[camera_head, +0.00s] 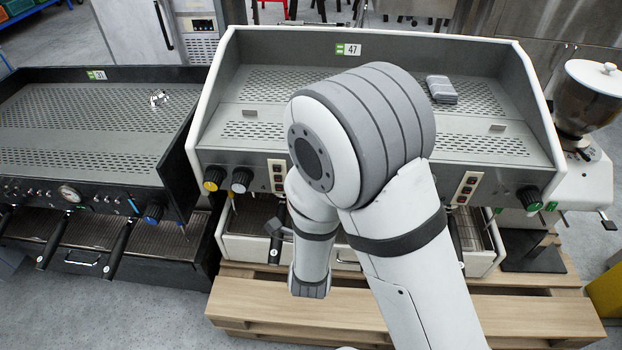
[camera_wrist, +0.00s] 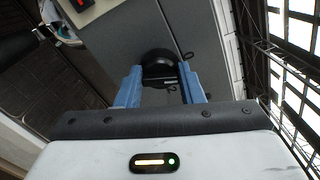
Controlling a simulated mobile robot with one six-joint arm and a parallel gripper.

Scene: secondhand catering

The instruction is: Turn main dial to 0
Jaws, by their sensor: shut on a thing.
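My gripper (camera_wrist: 160,80) shows in the wrist view with its two blue fingers on either side of a round black dial (camera_wrist: 158,58). It is shut on this dial, which stands out from a grey panel (camera_wrist: 192,30). I cannot tell which mark the dial points to. In the head view my arm hides the gripper and the held dial.
In the head view a grey and white coffee machine (camera_head: 237,60) stands on wooden pallets (camera_head: 490,318). A black machine (camera_head: 90,110) is close on the left, a grinder (camera_head: 592,95) on the right.

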